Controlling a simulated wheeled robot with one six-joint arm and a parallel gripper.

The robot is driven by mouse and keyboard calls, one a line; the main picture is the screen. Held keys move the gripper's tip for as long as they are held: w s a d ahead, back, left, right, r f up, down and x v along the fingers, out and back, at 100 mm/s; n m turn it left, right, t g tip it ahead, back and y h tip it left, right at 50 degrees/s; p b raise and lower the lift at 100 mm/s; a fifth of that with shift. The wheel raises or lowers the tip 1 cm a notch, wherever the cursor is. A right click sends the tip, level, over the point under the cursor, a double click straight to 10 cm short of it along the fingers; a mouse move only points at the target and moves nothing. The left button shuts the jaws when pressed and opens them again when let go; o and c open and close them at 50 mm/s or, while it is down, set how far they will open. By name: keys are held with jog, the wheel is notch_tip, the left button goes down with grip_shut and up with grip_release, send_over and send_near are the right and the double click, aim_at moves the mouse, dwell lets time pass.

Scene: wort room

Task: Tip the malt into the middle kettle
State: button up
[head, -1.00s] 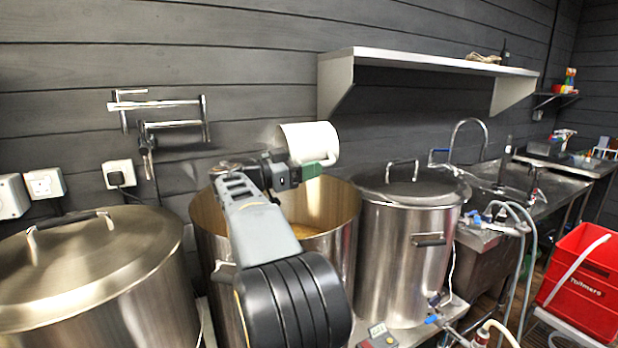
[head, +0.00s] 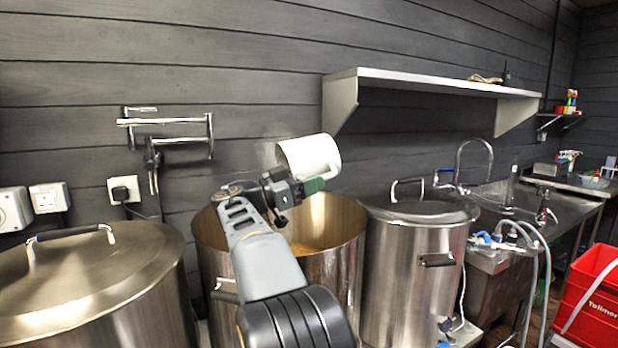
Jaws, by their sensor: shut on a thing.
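The middle kettle (head: 338,257) is a large open steel pot with a tan content (head: 305,249) partly visible inside. My gripper (head: 312,185) is shut on a white jug (head: 308,155) and holds it above the back of the middle kettle's opening. The jug is tilted. Its mouth and any malt in it cannot be made out. My arm crosses in front of the kettle and hides part of its rim and front wall.
A lidded kettle (head: 95,275) stands at the left and another lidded kettle (head: 412,265) at the right, close to the middle one. A folding tap (head: 165,135) and a shelf (head: 430,82) are on the wall. A red crate (head: 592,300) stands at far right.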

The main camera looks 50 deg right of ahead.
aim_at(323, 167)
jog(key=shift+f+b, duration=0.15)
jog(key=shift+b, duration=0.85)
